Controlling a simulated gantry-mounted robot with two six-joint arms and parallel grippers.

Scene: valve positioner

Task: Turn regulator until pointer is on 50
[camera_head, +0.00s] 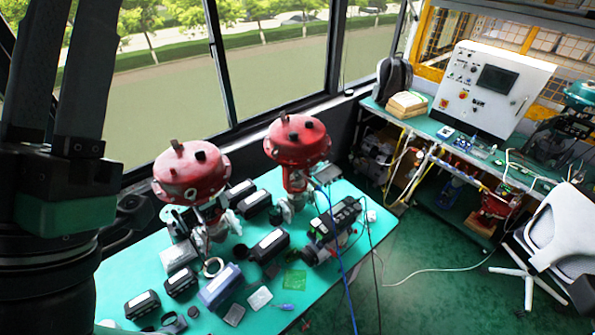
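Two valves with red domed actuators stand on the teal table (342,193). The left valve (190,172) is nearer to me and the right valve (297,140) is farther back. A dark boxy device (333,222), perhaps a positioner, is at the table's right side, with cables running from it. I cannot make out a regulator knob, a pointer or a scale with 50 at this size. Dark arm parts of mine fill the left edge, but no fingertips show. My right gripper is not in view.
Several black boxes (270,245), a blue-grey box (219,286), a green board (294,279) and a small blue tool (286,307) lie on the table. Blue and dark cables hang off its right edge. A workbench with a white control panel (490,88) and a white chair (562,232) are at right.

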